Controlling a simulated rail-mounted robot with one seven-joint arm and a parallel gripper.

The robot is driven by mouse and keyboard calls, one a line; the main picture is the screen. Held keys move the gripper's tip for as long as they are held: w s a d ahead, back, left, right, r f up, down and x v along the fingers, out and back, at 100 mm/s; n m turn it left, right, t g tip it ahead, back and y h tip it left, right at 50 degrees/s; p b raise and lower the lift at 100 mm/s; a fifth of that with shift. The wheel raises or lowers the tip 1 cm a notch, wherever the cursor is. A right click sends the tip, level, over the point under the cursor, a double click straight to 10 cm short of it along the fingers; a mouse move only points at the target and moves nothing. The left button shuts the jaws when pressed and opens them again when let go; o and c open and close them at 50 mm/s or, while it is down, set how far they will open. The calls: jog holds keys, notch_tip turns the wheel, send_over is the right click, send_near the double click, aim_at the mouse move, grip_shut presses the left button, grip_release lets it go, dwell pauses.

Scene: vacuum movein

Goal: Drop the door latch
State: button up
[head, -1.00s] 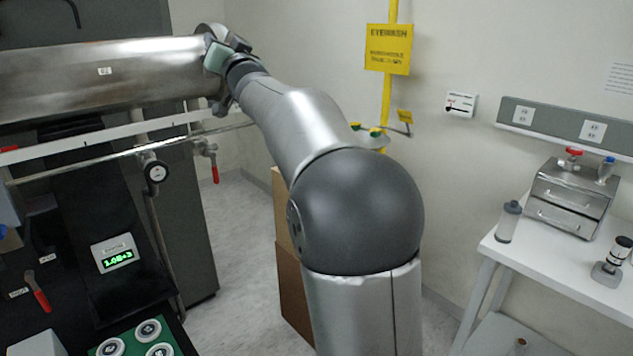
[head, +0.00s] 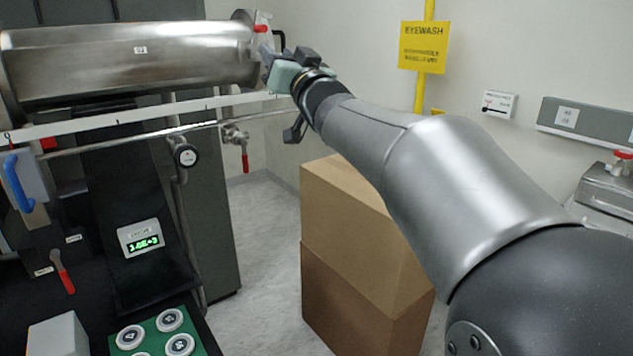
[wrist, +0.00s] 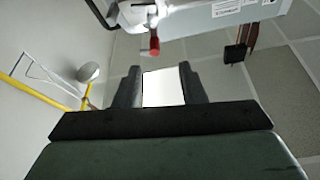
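A red-tipped lever (head: 260,28), which looks like the door latch, is at the right end of the steel cylinder (head: 130,62) in the head view. In the wrist view its red tip (wrist: 154,47) hangs just beyond my fingertips, roughly between them and apart from them. My gripper (wrist: 158,70) is open, with a bright ceiling panel showing in the gap. In the head view my gripper (head: 275,62) is beside the cylinder's right end, just below the lever. The cylinder's end face and the latch's mounting are mostly hidden.
A thin metal rail (head: 110,143) and a red-handled valve (head: 240,145) lie below the cylinder. Cardboard boxes (head: 365,245) stand below my arm. A yellow eyewash sign (head: 424,46) is on the back wall. In the wrist view, a dark curved handle (wrist: 100,14) is left of the lever.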

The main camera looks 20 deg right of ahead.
jog(key=s+d+f+m+g+h+p, duration=0.1)
jog(key=s+f+g+h+p, duration=0.1)
jog(key=f, duration=0.8)
jog(key=s+d+f+m+g+h+p, duration=0.2)
jog(key=s+f+g+h+p, duration=0.1)
jog(key=s+f+g, duration=0.4)
notch_tip(320, 180, down, 3)
jog(key=shift+d+r+h, duration=0.15)
jog(key=shift+d+h, duration=0.1)
jog(key=shift+h, duration=0.45)
jog(key=shift+s, duration=0.1)
jog(key=shift+c, duration=0.4)
